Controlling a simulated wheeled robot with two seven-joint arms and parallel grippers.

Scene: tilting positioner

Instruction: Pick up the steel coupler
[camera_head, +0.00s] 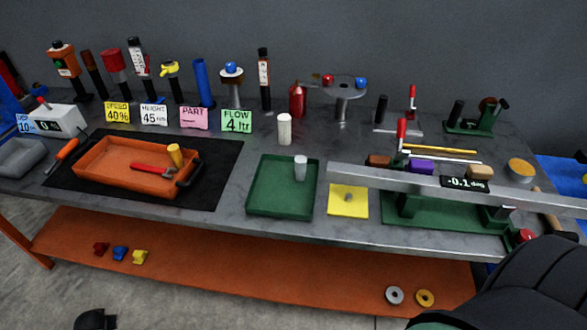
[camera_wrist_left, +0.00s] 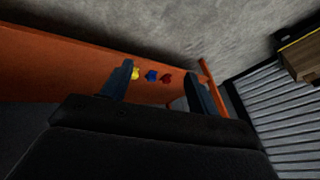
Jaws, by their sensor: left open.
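A light grey cylinder (camera_head: 300,168), which looks like the steel coupler, stands upright in the green tray (camera_head: 258,208) at the middle of the bench. A similar whitish cylinder (camera_head: 284,129) stands on the bench behind the tray, so I cannot be fully sure which is the coupler. My left gripper (camera_wrist_left: 158,71) is open and empty in the left wrist view, its fingers pointing toward the orange lower shelf, away from the green tray. A small dark part at the bottom left of the head view may belong to it. My right gripper is not in view.
An orange tray (camera_head: 100,178) with a red tool and brass cylinder sits left on a black mat. A tilting grey beam (camera_head: 450,181) reading -0.1 deg crosses the right side. A yellow pad (camera_head: 337,208) lies beside the green tray. Tall tools and signs line the back.

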